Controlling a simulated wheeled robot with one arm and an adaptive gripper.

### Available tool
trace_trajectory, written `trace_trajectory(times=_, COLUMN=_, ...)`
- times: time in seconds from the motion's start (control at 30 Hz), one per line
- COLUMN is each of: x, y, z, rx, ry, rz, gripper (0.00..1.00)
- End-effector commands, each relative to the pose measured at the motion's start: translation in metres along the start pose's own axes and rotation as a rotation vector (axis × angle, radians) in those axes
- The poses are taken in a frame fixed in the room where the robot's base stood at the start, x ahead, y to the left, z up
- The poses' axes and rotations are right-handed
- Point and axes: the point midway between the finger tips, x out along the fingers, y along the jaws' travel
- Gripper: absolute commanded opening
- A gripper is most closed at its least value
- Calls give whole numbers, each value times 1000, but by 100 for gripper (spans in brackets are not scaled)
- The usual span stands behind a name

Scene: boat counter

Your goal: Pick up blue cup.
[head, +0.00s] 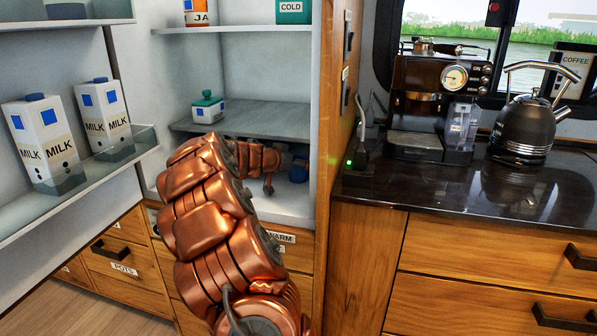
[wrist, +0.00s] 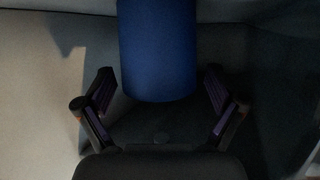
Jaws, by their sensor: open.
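The blue cup (wrist: 157,50) fills the upper middle of the wrist view. In the head view, a small blue part of it (head: 298,171) shows at the bottom of the open cabinet, beside my gripper and partly hidden by it. My gripper (head: 268,186) reaches into the cabinet below the grey shelf. In the wrist view my gripper (wrist: 158,92) is open, with one finger on each side of the cup's near end. I see gaps between the fingers and the cup. My copper arm hides much of the cabinet's lower part.
The grey shelf (head: 250,118) is just above my gripper and holds a container with a green lid (head: 208,107). The cabinet's wooden side wall (head: 335,100) stands to the right. An open door with milk cartons (head: 45,145) is at left. A coffee machine (head: 440,95) and kettle (head: 525,130) stand on the counter.

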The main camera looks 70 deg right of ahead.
Motion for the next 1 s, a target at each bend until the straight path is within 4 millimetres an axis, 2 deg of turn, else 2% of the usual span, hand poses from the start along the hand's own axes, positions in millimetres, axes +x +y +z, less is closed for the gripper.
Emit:
trace_trajectory(times=0.17, x=0, y=0, z=0, rx=0, ry=0, rz=0, gripper=92)
trace_trajectory(times=0.8, x=0, y=0, z=1, rx=0, ry=-1, rz=1, gripper=26)
trace_trajectory(times=1.0, x=0, y=0, z=1, rx=0, ry=-1, rz=1, gripper=26)
